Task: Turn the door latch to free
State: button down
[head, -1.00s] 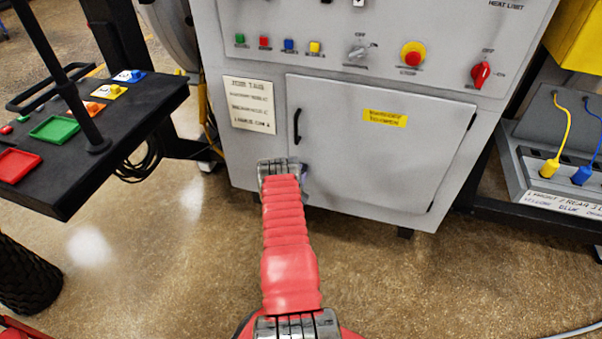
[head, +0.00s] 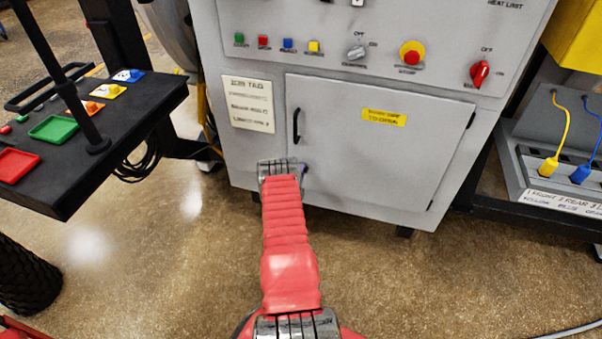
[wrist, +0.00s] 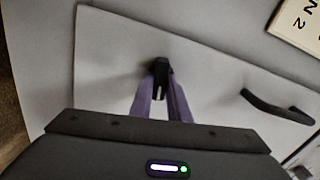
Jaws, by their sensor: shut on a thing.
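The door latch (wrist: 161,70) is a small black piece on the pale grey door, in the upper middle of the wrist view. My gripper (wrist: 162,92) has two purple fingers that close in on the latch from both sides, and it is shut on it. In the head view the cabinet door (head: 375,155) carries a yellow label, and my red arm reaches its lower left corner. A bit of my gripper (head: 304,169) shows there beside the arm's end. The latch is hidden behind my arm in the head view. Its exact angle is hard to tell.
A black door handle (head: 296,126) stands out above the arm's end; it also shows in the wrist view (wrist: 277,107). A white job card (head: 249,104) is left of the door. A black table (head: 120,125) with coloured trays stands left, and a socket box (head: 530,160) right.

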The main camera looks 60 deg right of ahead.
jog(key=shift+s+f, duration=0.15)
jog(key=shift+s, duration=0.05)
jog(key=c, duration=2)
grip_release()
jog(key=o, duration=0.3)
jog(key=shift+w, duration=0.15)
jog(key=shift+a, duration=0.1)
jog(key=a, duration=0.4)
jog(key=s+a, duration=0.1)
jog(key=a, duration=0.4)
jog(key=s+a, duration=0.1)
jog(key=a, duration=0.3)
jog(key=shift+s+a, duration=0.1)
jog(key=shift+a, duration=0.15)
